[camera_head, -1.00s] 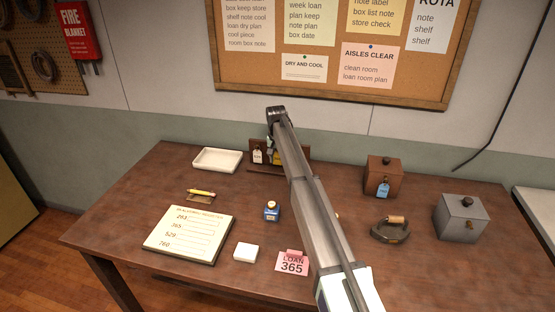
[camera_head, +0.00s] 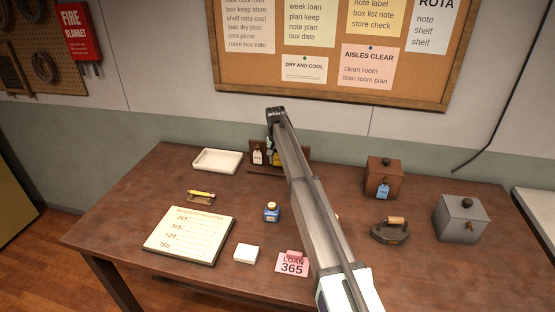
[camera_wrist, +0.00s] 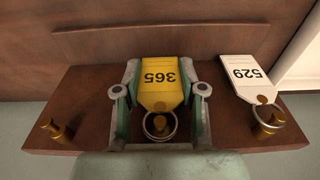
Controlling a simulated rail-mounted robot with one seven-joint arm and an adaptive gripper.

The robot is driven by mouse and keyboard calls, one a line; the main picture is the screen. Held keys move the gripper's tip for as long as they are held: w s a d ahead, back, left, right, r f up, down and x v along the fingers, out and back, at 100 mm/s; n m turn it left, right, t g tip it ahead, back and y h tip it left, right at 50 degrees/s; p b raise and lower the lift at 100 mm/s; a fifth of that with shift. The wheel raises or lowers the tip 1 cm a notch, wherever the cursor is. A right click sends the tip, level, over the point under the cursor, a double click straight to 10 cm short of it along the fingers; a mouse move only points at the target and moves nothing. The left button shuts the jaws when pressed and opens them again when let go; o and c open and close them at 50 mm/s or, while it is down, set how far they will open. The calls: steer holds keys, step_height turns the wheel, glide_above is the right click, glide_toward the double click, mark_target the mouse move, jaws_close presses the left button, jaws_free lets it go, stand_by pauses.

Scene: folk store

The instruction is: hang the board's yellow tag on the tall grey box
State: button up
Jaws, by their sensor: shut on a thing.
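The brown tag board (camera_head: 257,145) stands at the back of the table, partly hidden by my arm. In the wrist view my gripper (camera_wrist: 160,92) is shut on the yellow tag (camera_wrist: 160,75), marked 365, with one finger at each side. The tag's ring surrounds a brass peg on the board (camera_wrist: 85,95); I cannot tell whether they touch. A white tag (camera_wrist: 243,75), marked 529, hangs at the right peg; the left peg (camera_wrist: 55,130) is bare.
A brown box (camera_head: 383,175) with a blue tag and a flatiron (camera_head: 390,231) stand left of the grey box. A white tray (camera_head: 217,161), ink bottle (camera_head: 271,212), register (camera_head: 188,237), white block (camera_head: 246,253) and pink LOAN 365 card (camera_head: 292,265) lie across the table.

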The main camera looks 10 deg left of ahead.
steer(key=shift+s+a, duration=0.1)
steer(key=shift+s, duration=0.7)
steer(key=shift+s, duration=0.1)
steer(key=shift+s+a+r+p, duration=0.15)
steer(key=shift+s+r, duration=0.1)
steer(key=shift+s, duration=0.6)
steer(key=shift+s+a+r+p, duration=0.15)
steer(key=shift+s+r, duration=0.1)
steer(key=shift+s, duration=0.55)
steer(key=shift+d, duration=0.1)
steer(key=shift+s, duration=0.1)
